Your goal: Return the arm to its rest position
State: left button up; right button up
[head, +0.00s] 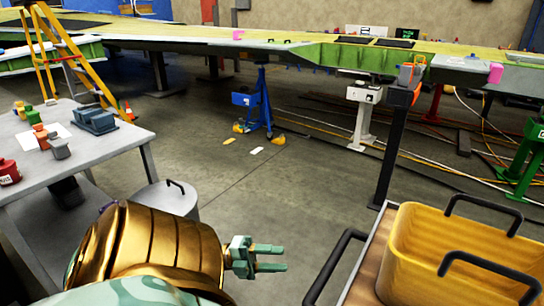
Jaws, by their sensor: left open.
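My left arm comes in from the bottom left with a gold-coloured wrist section. My left gripper (271,258) is a pale green gripper at its end. Its two fingers point right, stand apart, and have nothing between them. It hangs over the bare floor between the grey table and the cart. My right gripper is not in view.
A grey table (105,146) with small containers stands at left, a lidded grey bin (165,200) below it. A yellow tub (455,245) sits on a cart at lower right. The wing (300,48) spans the back on stands. Cables cross the floor at right.

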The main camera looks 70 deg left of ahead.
pick_arm(q)
jog(key=shift+s+a, duration=0.2)
jog(key=shift+s, duration=0.05)
dwell(0.4)
